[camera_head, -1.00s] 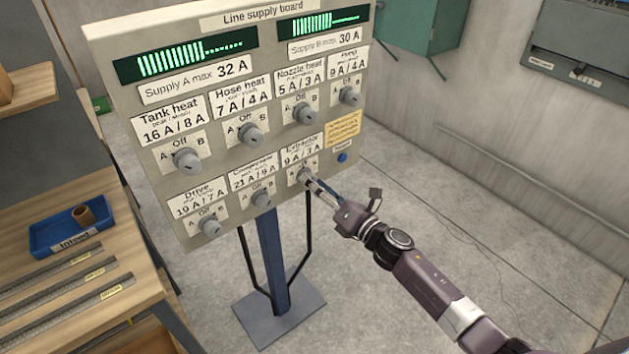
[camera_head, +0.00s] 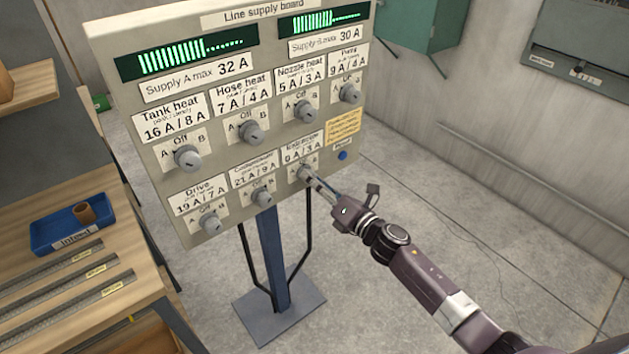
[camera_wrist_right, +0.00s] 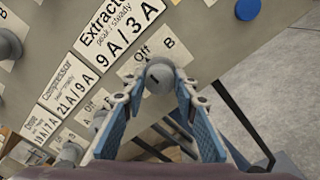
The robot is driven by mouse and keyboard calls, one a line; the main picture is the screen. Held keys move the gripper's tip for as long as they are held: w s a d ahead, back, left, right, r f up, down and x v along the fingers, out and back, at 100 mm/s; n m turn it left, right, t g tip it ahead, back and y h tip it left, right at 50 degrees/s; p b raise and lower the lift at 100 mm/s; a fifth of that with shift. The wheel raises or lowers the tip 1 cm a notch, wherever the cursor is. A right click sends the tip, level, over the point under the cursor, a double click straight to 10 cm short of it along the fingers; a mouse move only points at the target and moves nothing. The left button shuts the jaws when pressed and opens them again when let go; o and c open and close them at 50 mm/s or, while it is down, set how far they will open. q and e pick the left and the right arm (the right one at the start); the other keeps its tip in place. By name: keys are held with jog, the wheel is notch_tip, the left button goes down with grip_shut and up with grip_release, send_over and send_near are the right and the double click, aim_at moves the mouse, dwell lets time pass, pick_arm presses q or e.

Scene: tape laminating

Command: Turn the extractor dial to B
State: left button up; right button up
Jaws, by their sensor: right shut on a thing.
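The extractor dial (camera_wrist_right: 160,77) is a grey round knob with a dark mark, under the label "Extractor 9 A / 3 A" on the line supply board (camera_head: 232,155). Its plate reads A, Off and B; B lies to the upper right of the dial in the right wrist view. My right gripper (camera_wrist_right: 160,84) has one finger on each side of the dial and is shut on it. In the head view the right gripper (camera_head: 311,181) reaches the board's lower right, and its fingertips partly cover the dial. My left gripper is not in view.
Other grey dials sit close by, including the compressor dial (camera_head: 262,197) and the drive dial (camera_head: 211,223). A blue button (camera_head: 342,156) is to the upper right. A wooden bench (camera_head: 75,220) with a blue tray (camera_head: 45,238) stands left. The floor at right is clear.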

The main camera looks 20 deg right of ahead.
jog(key=shift+f+m, duration=0.1)
jog(key=shift+m, duration=4.2)
jog(key=o, duration=1.2)
jog(key=shift+c, duration=0.2)
jog(key=v, duration=1.2)
